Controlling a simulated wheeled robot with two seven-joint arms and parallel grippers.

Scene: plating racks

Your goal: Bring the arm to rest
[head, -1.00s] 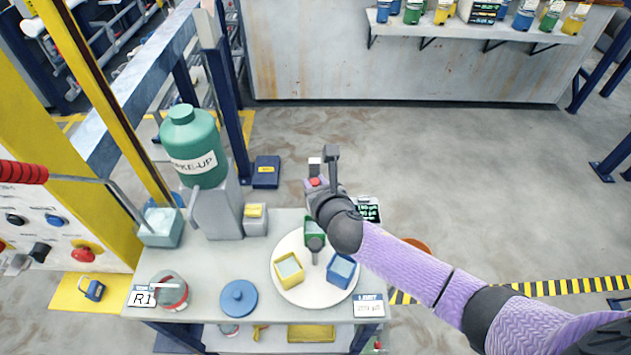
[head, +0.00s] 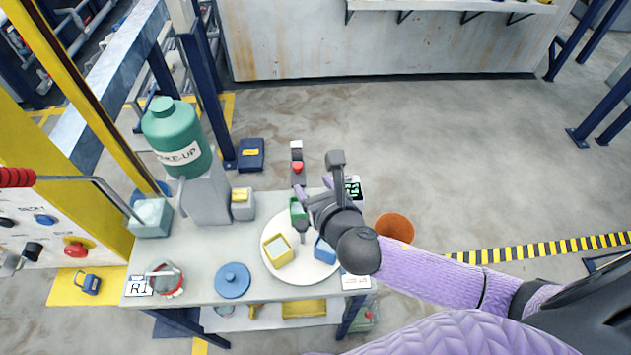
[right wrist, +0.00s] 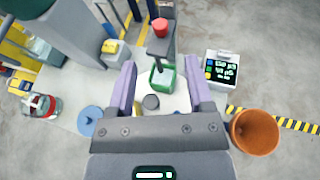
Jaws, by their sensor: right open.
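My right arm reaches in from the lower right in the head view, and its gripper (head: 318,187) is over the right part of the bench. In the right wrist view the two purple fingers (right wrist: 163,85) stand wide apart with nothing held between them. Beyond them is a green square container (right wrist: 162,78) with a grey rod-like part in it. The green container (head: 298,209) also shows in the head view, on a white round plate (head: 290,274). My left gripper is not in view.
The plate also holds a yellow container (head: 277,250) and a partly hidden blue one (head: 324,250). A green jug (head: 177,140), a blue lid (head: 232,280) and a red-banded jar (head: 166,280) are to the left. An orange bucket (head: 395,228) is right of the bench. Open floor lies beyond.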

